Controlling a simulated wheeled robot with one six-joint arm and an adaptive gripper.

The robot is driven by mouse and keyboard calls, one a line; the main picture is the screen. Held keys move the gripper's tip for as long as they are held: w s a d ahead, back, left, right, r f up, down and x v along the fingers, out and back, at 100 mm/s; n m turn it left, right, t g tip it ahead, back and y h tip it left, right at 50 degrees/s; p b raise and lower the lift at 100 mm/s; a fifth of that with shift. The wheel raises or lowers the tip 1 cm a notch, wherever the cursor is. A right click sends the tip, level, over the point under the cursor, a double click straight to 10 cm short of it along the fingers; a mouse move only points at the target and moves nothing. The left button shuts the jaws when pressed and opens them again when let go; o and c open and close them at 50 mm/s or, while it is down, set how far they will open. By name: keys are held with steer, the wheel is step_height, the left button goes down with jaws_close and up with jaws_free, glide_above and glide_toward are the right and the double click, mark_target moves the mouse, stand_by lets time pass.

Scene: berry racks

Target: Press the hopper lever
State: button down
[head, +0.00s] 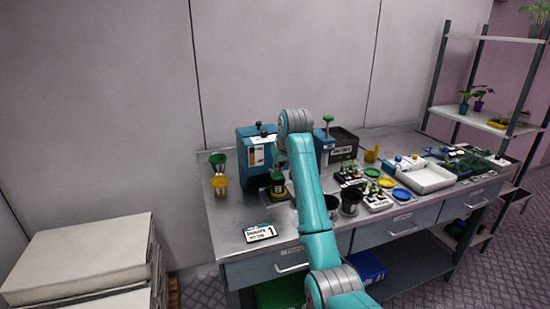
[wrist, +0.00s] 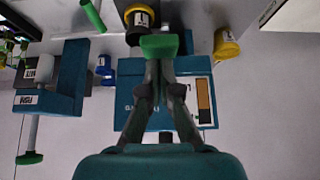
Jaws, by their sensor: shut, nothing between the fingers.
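The blue hopper (head: 251,148) stands at the back left of the bench, with a pale label on its front and part of it behind my arm. It also shows upside down in the wrist view (wrist: 198,72). My gripper (wrist: 159,62) is shut and empty in front of the hopper. A green block (wrist: 160,46), which looks like the hopper lever's paddle, is right at my fingertips. I cannot tell whether they touch it. A dark pot (head: 278,188) with a yellow band stands below the hopper; it is partly hidden in the wrist view (wrist: 139,18).
A green pot (head: 217,160) and a yellow cup (head: 219,185) stand left of the hopper. A second blue device (head: 325,136) with a green knob stands to its right. A number sign (head: 260,233) lies at the front. Pots, plants and a white tray (head: 428,180) fill the right.

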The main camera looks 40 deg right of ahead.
mark_target(280, 177)
steer(key=shift+s+f, duration=0.1)
steer(key=shift+f, duration=0.15)
steer(key=shift+f, duration=0.15)
steer(key=shift+s+a+f+t+h, duration=0.1)
steer(key=shift+s+f+t+h, duration=0.1)
steer(key=shift+f+t, duration=0.3)
steer(key=shift+s+a+f+t+h, duration=0.1)
steer(key=shift+s+f+t+h, duration=0.1)
steer(key=shift+t, duration=0.5)
steer(key=shift+s+f, duration=0.2)
steer(key=shift+f, duration=0.35)
steer(key=shift+s+f+t, duration=0.15)
steer(key=shift+f+t, duration=0.55)
steer(key=shift+f, duration=0.35)
